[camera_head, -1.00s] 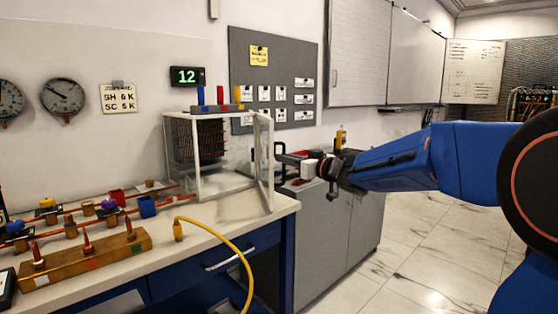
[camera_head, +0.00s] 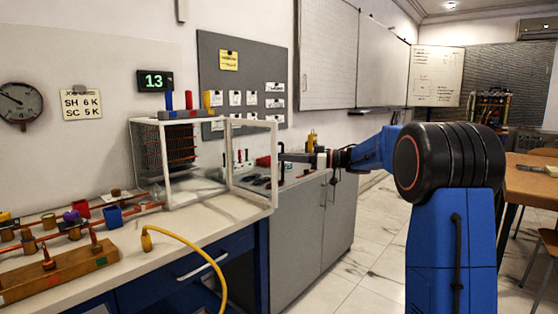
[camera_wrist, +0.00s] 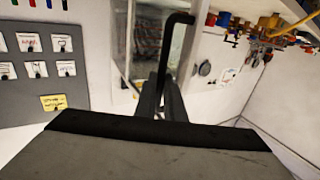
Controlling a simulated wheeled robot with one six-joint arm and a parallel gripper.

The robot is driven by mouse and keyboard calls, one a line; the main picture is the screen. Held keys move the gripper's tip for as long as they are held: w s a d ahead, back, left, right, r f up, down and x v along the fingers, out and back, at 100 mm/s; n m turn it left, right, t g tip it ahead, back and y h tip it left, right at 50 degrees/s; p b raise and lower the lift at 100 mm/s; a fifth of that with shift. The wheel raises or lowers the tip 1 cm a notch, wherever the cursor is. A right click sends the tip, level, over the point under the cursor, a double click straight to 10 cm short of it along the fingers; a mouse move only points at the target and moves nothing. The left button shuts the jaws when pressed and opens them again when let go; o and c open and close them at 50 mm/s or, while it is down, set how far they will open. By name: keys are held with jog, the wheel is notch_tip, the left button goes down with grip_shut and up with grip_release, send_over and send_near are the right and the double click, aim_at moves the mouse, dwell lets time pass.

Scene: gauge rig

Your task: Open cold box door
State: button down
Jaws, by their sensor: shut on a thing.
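The cold box (camera_head: 165,165) is a clear box with a white frame on the bench, with dark coils inside. Its clear, white-framed door (camera_head: 275,182) stands open, swung out from the box's right side. A dark bar handle (camera_head: 294,157) sticks out from the door's outer edge. My gripper (camera_head: 320,158) is shut on this handle, to the right of the door. In the wrist view, the black handle (camera_wrist: 177,50) runs down between the dark fingers of my gripper (camera_wrist: 162,98); the exact contact is partly hidden.
A grey cabinet (camera_head: 312,240) stands beyond the bench's right end, below my arm. A yellow hose (camera_head: 200,254) hangs over the bench's front edge. A wooden block (camera_head: 60,272) and pipe fittings occupy the left. A wooden table (camera_head: 530,183) stands at far right; floor between is open.

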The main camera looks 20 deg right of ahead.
jog(key=shift+w+d+f+n+g+y, duration=0.1)
jog(key=shift+w+d+n+g+y, duration=0.25)
jog(key=shift+w+d+g, duration=0.35)
jog(key=shift+w, duration=0.1)
jog(key=c, duration=1.9)
grip_release()
jog(key=shift+o, duration=0.2)
jog(key=shift+d, duration=0.1)
jog(key=v, duration=1.7)
jog(key=shift+d, duration=0.1)
